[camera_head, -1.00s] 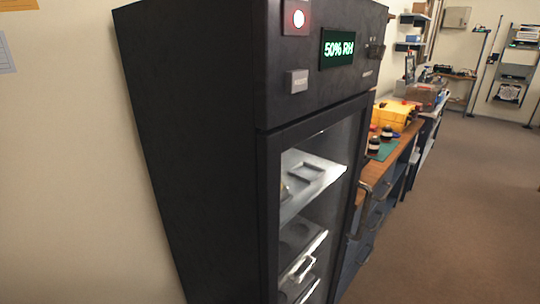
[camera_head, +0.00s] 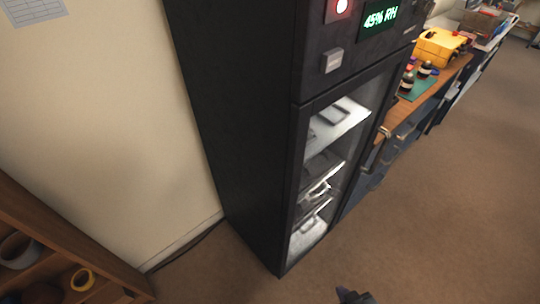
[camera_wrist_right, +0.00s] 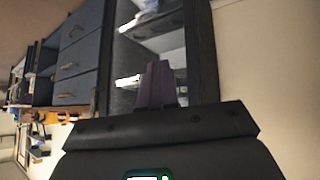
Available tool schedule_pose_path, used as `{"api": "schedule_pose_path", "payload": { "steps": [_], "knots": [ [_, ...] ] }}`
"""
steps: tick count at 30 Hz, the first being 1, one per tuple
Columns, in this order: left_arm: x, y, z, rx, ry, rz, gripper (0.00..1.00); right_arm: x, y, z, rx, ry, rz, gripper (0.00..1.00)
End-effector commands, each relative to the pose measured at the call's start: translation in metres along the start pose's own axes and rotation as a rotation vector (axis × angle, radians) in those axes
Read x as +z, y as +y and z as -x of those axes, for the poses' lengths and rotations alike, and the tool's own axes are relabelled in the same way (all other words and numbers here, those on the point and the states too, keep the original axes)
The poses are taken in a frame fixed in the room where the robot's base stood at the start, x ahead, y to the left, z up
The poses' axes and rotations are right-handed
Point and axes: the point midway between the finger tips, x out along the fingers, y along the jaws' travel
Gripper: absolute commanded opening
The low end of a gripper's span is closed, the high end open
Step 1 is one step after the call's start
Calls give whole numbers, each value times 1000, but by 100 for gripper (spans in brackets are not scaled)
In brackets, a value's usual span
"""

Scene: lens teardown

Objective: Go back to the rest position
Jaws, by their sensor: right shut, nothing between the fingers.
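My right gripper (camera_head: 352,295) shows only as a small dark tip at the bottom edge of the head view, in front of the cabinet and over the floor. In the right wrist view its fingers (camera_wrist_right: 156,80) are together, with nothing held between them. The tall black dry cabinet (camera_head: 245,130) stands against the wall. Its glass door is shut, and lit shelves show behind it. Its display (camera_head: 381,16) reads 45% RH, and a red light (camera_head: 342,7) is lit. My left gripper is not in view.
A wooden shelf unit (camera_head: 75,235) with rolls of tape stands at the lower left. A workbench (camera_head: 420,85) with a yellow case (camera_head: 440,46) and dark bottles adjoins the cabinet. The brown floor (camera_head: 455,210) at the right is clear.

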Motion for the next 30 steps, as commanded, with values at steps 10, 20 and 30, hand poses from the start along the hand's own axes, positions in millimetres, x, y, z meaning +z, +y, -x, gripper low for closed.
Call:
{"api": "schedule_pose_path", "payload": {
  "steps": [10, 20, 30],
  "knots": [
    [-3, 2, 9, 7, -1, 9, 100, 47, 4, 64, -1, -417, -168, 0],
    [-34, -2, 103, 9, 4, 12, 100, -18, 16, 136, -2, -408, -160, 0],
    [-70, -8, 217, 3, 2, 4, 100, -95, 29, 226, -2, -407, -159, 0]
  ]
}}
